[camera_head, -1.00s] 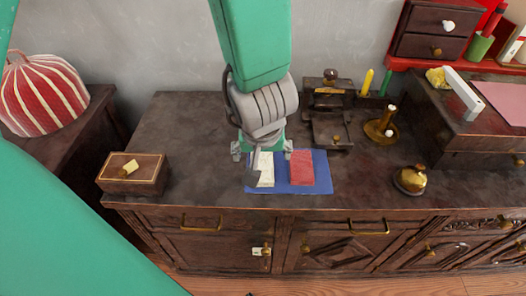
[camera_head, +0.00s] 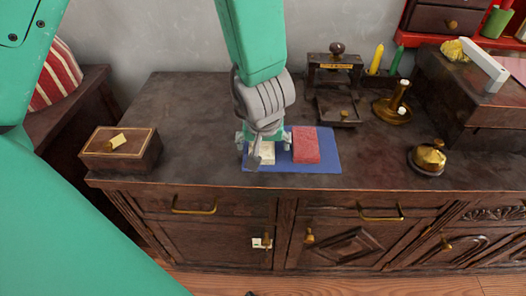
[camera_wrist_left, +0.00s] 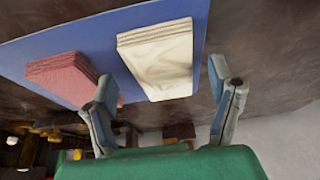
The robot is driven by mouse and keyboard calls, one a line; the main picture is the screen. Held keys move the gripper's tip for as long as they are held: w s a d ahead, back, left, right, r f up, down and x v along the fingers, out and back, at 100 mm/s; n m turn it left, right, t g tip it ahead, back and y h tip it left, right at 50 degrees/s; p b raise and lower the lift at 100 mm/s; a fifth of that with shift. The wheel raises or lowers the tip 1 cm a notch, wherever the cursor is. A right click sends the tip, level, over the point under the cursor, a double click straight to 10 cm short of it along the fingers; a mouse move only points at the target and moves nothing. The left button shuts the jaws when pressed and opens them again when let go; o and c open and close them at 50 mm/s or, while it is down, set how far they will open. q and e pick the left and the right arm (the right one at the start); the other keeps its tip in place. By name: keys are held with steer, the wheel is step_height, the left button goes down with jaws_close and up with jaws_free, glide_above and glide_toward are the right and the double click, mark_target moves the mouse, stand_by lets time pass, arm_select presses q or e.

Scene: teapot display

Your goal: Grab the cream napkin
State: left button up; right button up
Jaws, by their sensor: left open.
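The cream napkin (camera_head: 267,154) is a folded stack lying on the left part of a blue mat (camera_head: 325,152). A folded red napkin (camera_head: 305,146) lies beside it on the right. My left gripper (camera_head: 263,139) is open and points down over the cream napkin, partly covering it in the head view. In the left wrist view the cream napkin (camera_wrist_left: 160,58) shows between the spread fingers of the gripper (camera_wrist_left: 161,82), which holds nothing. The red napkin (camera_wrist_left: 62,78) is close to one finger there. Whether a finger touches the cream napkin is unclear. My right gripper is not in view.
A small wooden box (camera_head: 120,150) stands left on the dark cabinet top (camera_head: 200,125). A wooden stand (camera_head: 335,85), a brass candle holder (camera_head: 391,110) and a brass bell (camera_head: 429,158) stand on the right. The top between box and mat is clear.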

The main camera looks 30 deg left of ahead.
arm_select(q)
steer(key=shift+w+f, duration=0.1)
steer(key=shift+f, duration=0.25)
steer(key=shift+a+r, duration=0.1)
steer(key=shift+a, duration=0.3)
steer(key=c, duration=1.2)
steer(key=shift+c, duration=0.2)
steer(key=shift+d, duration=0.15)
